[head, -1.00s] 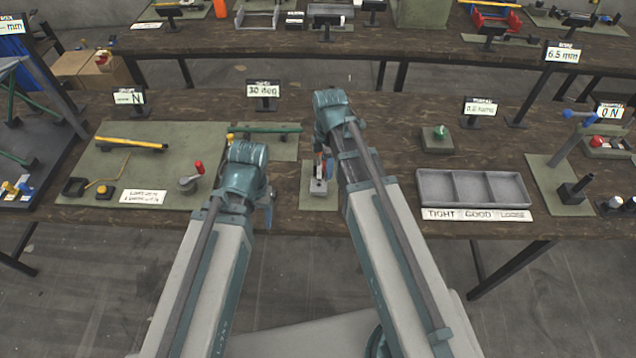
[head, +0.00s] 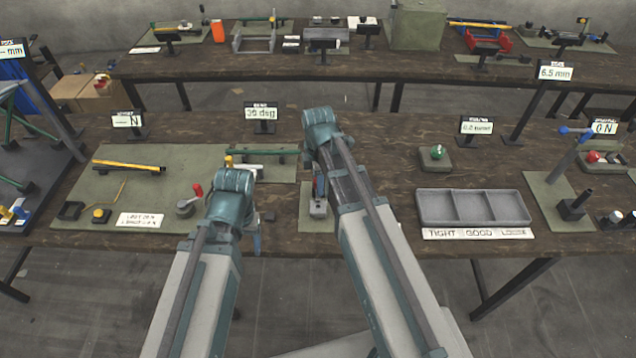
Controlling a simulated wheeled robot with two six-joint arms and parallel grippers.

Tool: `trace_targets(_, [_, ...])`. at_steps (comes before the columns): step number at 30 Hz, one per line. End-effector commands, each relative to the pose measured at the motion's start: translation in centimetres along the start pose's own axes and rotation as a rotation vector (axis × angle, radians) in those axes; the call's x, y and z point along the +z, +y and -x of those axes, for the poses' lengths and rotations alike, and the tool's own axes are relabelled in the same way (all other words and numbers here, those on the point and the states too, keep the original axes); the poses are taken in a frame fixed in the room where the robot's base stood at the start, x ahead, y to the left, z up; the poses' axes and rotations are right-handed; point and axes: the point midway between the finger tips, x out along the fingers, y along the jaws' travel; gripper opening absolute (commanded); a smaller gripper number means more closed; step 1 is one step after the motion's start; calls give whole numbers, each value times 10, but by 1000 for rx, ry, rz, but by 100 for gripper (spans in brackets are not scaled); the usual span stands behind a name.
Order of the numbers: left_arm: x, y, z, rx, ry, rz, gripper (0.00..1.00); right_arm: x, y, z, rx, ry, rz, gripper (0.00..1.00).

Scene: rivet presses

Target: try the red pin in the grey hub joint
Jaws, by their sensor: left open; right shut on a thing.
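A small grey block-like fixture, apparently the grey hub joint (head: 318,208), stands on a narrow green mat in the middle of the front bench. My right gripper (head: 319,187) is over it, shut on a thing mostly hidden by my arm. A small spot of red shows there, which may be the red pin, beside a blue part. I cannot tell whether the pin is in the joint or above it. My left gripper (head: 257,240) is open by the bench's front edge, left of the fixture; its fingers are partly hidden by its wrist.
A grey three-part tray (head: 474,223) labelled TIGHT, GOOD, LOOSE lies to the right. A green mat (head: 150,180) at left holds a yellow bar and a red-knobbed gauge (head: 190,202). A green ball (head: 437,153) stands behind the tray.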

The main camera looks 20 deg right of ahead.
Motion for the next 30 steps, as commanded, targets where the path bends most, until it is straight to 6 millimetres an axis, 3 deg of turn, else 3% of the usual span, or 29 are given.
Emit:
trace_targets(12, [-2,3,-36,0,0,1,68,0,0,-37,0,0,0,0])
trace_targets(30, [-2,4,-37,0,0,1,68,0,0,-38,0,0,0,0])
